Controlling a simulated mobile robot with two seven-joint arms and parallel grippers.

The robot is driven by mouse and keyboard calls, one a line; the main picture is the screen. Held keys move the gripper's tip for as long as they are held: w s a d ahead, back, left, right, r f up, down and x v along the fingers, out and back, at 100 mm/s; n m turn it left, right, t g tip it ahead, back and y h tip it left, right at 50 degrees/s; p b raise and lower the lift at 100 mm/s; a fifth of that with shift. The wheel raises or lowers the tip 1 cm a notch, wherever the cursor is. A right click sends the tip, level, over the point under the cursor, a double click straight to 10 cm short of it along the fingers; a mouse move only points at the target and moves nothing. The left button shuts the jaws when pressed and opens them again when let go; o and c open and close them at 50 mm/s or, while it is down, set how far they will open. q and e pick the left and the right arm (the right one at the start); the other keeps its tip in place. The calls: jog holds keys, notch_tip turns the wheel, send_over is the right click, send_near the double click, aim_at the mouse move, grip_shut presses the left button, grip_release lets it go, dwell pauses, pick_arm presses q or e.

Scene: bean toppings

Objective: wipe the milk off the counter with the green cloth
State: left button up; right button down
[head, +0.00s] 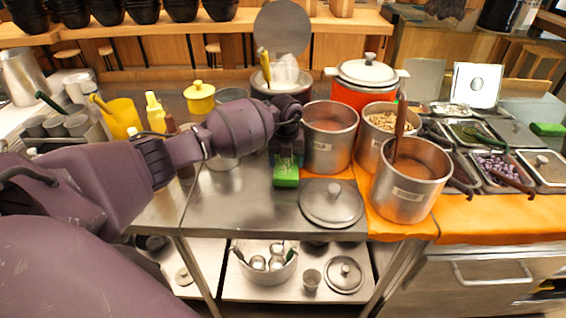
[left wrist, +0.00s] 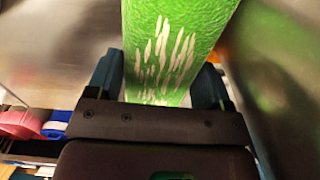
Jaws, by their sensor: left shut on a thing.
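The green cloth (head: 286,175) is in my left gripper (head: 287,158), low over the steel counter (head: 240,205), between the labelled pot and the counter's front. I cannot tell whether the cloth touches the counter. In the left wrist view the cloth (left wrist: 180,25) fills the space between the two dark fingers of my left gripper (left wrist: 160,85), which is shut on it. White streaks show on its green face. I cannot make out any milk on the counter; the arm and gripper hide part of it. My right gripper is not in view.
A steel pot (head: 330,150) stands close right of the gripper. A round lid (head: 331,203) lies on the counter at right front. Another pot (head: 408,195) with a ladle stands on the orange mat (head: 470,215). A yellow lidded jar (head: 199,97) stands behind my arm.

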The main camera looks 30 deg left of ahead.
pick_arm(q)
jog(key=shift+r, duration=0.55)
jog(key=shift+a+r+p, duration=0.15)
jog(key=shift+r+p, duration=0.55)
jog(key=shift+r, duration=0.15)
jog(key=shift+s+r+p, duration=0.1)
jog(key=shift+r+p, duration=0.95)
jog(key=shift+r, duration=0.55)
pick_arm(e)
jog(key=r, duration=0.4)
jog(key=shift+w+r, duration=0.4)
pick_arm(q)
jog(key=shift+a, duration=0.1)
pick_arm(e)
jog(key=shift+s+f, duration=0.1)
